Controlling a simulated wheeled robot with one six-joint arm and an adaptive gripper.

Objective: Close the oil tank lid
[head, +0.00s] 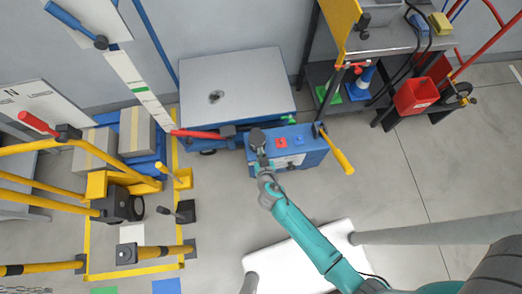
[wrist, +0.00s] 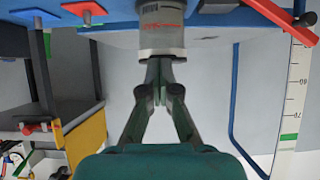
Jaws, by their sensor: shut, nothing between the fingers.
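A grey cylinder (wrist: 162,22) with a red marking and a paler rim stands straight ahead of my gripper in the wrist view. In the head view, a dark grey round cap (head: 257,136) sits at the left end of the blue power unit (head: 315,148). I take these for the oil tank and its lid, but cannot tell the lid's angle. My gripper (head: 261,163) is at the cap's near side; in the wrist view (wrist: 160,72) its fingers are together and empty, with the tips at the cylinder's rim. I cannot tell whether they touch it.
A lift table with a grey top (head: 235,85) stands behind the unit. A yellow-ended lever (head: 338,155) juts from the unit's right side. A red bar (head: 200,134) lies to its left. Yellow rails and boxes (head: 90,150) crowd the left.

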